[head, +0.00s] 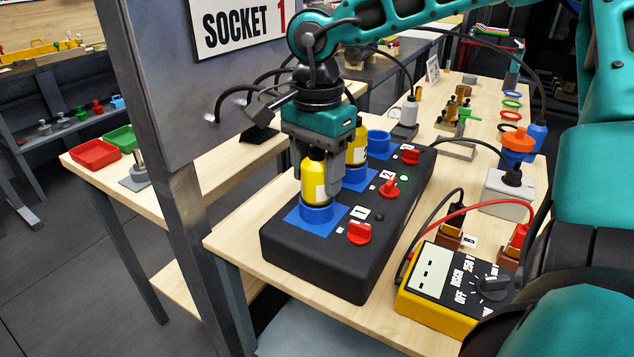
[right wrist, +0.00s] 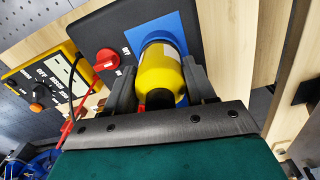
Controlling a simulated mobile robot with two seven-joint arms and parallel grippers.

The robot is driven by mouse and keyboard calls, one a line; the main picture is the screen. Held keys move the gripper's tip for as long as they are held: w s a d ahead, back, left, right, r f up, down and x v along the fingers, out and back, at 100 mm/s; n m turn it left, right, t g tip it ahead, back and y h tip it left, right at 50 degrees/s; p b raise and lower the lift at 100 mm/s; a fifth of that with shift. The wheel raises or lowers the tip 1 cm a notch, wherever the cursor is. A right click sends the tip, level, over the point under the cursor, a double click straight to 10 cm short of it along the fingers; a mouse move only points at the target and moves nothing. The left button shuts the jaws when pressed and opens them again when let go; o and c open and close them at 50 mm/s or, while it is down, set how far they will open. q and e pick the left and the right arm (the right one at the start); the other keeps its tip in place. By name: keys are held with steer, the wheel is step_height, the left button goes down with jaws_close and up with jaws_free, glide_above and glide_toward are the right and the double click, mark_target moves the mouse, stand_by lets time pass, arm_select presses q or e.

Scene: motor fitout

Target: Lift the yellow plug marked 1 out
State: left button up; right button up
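The yellow plug marked 1 (head: 314,180) stands upright in the blue socket (head: 318,214) at the near end of the black socket box (head: 345,262). In the right wrist view the plug (right wrist: 161,72) lies between my right gripper's fingers, which press close on both sides. My right gripper (head: 314,165) comes down from above and is shut on the plug's upper body. The red switch (head: 359,233) beside the number 1 tag is on the box. The plug's top is hidden by the gripper. My left gripper is not in view.
A second yellow plug (head: 357,150) stands in the middle socket, close behind my gripper. The far blue socket (head: 379,143) looks empty. A yellow multimeter (head: 440,310) lies right of the box. A grey post and panel with a SOCKET 1 sign (head: 243,22) stand left.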

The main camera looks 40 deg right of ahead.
steer(key=c, duration=0.7)
steer(key=shift+r, duration=0.1)
step_height(320, 180, up, 20)
steer(key=p, duration=0.3)
